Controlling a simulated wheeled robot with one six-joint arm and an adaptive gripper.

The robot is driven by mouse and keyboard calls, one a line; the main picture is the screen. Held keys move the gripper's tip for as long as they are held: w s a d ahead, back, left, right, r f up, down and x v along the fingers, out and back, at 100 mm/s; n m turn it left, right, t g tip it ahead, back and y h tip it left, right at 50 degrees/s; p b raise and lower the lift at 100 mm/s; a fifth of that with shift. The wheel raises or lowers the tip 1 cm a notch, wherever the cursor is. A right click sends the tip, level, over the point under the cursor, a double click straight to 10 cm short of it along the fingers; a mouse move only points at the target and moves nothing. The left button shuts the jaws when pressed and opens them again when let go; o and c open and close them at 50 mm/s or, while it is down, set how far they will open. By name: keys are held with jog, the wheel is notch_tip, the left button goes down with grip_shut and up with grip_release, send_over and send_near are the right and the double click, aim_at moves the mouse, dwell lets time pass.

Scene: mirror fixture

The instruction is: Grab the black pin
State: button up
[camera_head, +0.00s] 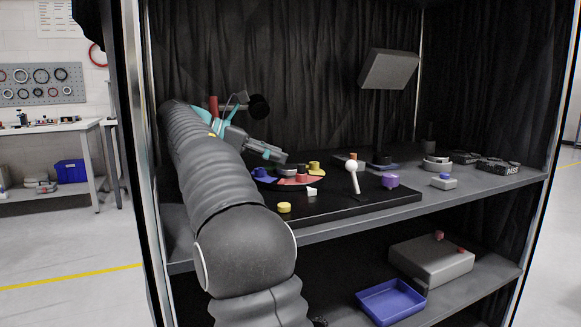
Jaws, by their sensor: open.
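My gripper (275,155) is at the left of the upper shelf, above a round disc with coloured segments (318,181). Its jaws are open, and I see nothing held between them. I cannot surely pick out the black pin. A small dark upright cylinder (429,146) stands at the back right of the shelf, well to the right of my gripper, and I cannot tell if it is the pin. My arm hides the left part of the shelf.
The disc carries several coloured knobs on a black base board (395,198). A white ball-topped post (353,177), a purple knob (390,181) and a tall black stand with a tilted panel (388,69) are right of my gripper. A blue tray (391,300) lies on the lower shelf.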

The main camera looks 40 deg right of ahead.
aim_at(301, 164)
jog(key=shift+w+d, duration=0.15)
jog(key=x, duration=0.7)
jog(key=shift+f, duration=0.2)
grip_shut()
